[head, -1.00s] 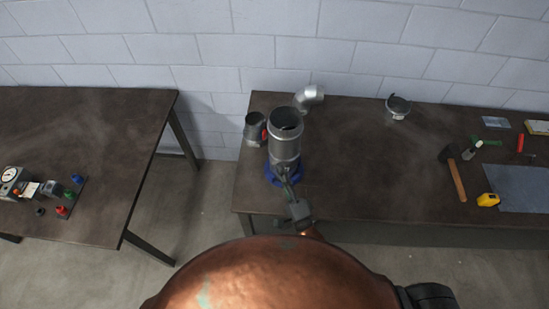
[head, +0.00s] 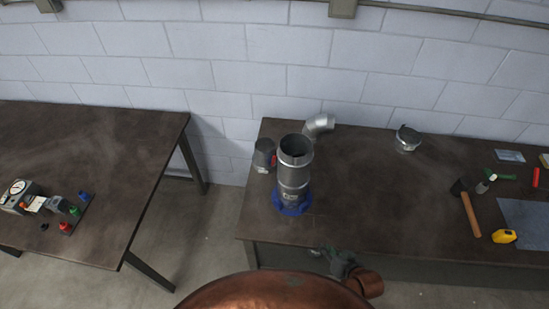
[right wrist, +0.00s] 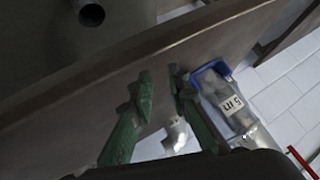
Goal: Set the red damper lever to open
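A small grey duct piece (head: 263,153) with a red part (head: 274,161), possibly the damper lever, stands at the back left of the right table. The red part is small and partly hidden, so its setting cannot be told. A tall metal duct (head: 294,170) stands upright in a blue base (head: 291,204) just in front of it. My right gripper (head: 338,262) is at the table's front edge, apart from the ducts. In the right wrist view its green fingers (right wrist: 161,75) are spread and empty. A thin red piece (right wrist: 302,161) shows at the lower right corner there. My left gripper is out of view.
A metal elbow (head: 319,125) lies behind the tall duct, and a round metal collar (head: 408,138) sits farther right. A hammer (head: 468,208) and a yellow tape measure (head: 504,236) lie on the right. A gap separates the left table (head: 90,150). The table's middle is clear.

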